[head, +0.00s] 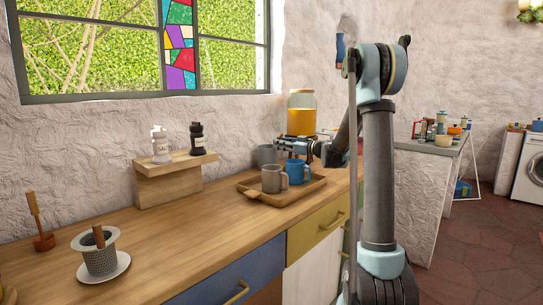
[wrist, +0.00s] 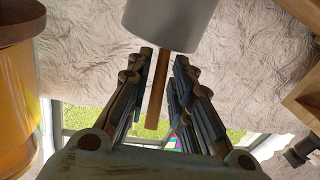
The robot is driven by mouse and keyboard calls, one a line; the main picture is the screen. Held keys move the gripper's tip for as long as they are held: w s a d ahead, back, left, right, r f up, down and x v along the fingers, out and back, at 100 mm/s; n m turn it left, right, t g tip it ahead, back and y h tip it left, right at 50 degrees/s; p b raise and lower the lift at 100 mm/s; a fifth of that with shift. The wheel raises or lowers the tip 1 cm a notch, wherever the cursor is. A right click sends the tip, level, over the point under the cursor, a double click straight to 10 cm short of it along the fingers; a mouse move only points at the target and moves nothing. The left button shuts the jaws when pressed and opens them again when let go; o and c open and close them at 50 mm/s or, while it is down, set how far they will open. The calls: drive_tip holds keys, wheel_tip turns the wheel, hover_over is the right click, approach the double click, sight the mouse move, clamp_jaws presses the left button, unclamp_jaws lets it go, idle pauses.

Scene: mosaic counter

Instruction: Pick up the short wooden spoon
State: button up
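A wooden stick (wrist: 157,100), which looks like the handle of the short wooden spoon, stands out of a grey cup (wrist: 175,22) in the wrist view, which is upside down. My gripper (wrist: 163,58) is open, with one finger on each side of the stick and gaps between. Another wooden handle (head: 99,236) stands in a perforated grey pot (head: 100,259) at the left.
A yellow-filled jar (head: 301,115) stands close by my gripper. The wooden tray (head: 300,196) holds a grey-brown mug (head: 271,180) and a blue mug (head: 294,171). A small wooden shelf (head: 170,187) carries two shakers. A wooden-handled tool (head: 34,215) stands far left.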

drive_tip(key=shift+x, duration=1.05)
clamp_jaws()
